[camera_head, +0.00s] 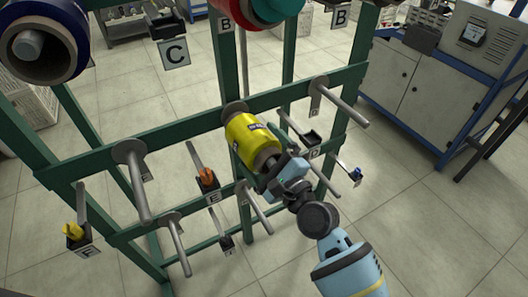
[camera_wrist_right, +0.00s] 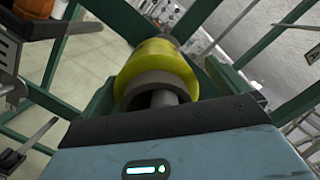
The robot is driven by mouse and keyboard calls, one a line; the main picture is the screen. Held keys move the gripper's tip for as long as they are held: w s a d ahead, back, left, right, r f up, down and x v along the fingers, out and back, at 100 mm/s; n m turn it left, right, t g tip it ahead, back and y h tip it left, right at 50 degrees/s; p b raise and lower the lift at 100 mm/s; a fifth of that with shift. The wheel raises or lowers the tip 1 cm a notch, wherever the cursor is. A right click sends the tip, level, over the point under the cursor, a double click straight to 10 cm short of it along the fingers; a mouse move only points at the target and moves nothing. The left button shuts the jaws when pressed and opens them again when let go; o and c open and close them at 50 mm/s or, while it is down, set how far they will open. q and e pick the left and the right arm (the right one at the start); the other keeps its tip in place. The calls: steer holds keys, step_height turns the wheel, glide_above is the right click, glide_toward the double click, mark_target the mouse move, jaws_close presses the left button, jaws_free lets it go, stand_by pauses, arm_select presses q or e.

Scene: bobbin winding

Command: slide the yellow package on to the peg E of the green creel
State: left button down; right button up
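The yellow package (camera_head: 247,133) sits around the middle peg of the upper rail on the green creel (camera_head: 190,127), its far end close to the peg's disc. The E plate (camera_head: 213,197) hangs left of and below it. In the right wrist view the package (camera_wrist_right: 158,62) faces me, with the grey peg (camera_wrist_right: 164,98) showing inside its brown core. My right gripper (camera_head: 276,168) is at the package's near end, its fingers on either side. Whether they touch it is unclear. My left gripper is out of view.
Bare pegs stand to the left (camera_head: 139,185) and right (camera_head: 342,103), with shorter pegs below. Dark blue (camera_head: 42,45) and red and green packages (camera_head: 250,10) sit higher up. A grey cabinet (camera_head: 430,90) stands at the right. The floor in front is clear.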

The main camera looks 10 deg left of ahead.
mark_target(268, 165)
steer(key=shift+a+f, duration=0.3)
steer(key=shift+a, duration=0.05)
steer(key=shift+s+d+f+g, duration=0.3)
steer(key=shift+s, duration=0.05)
steer(key=shift+v, duration=1.15)
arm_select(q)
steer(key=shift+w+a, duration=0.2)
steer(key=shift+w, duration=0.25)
arm_select(e)
steer(key=v, duration=0.3)
steer(key=r+v, duration=0.1)
steer(key=v, duration=0.1)
steer(key=shift+w+d, duration=0.1)
steer(key=shift+f, duration=0.1)
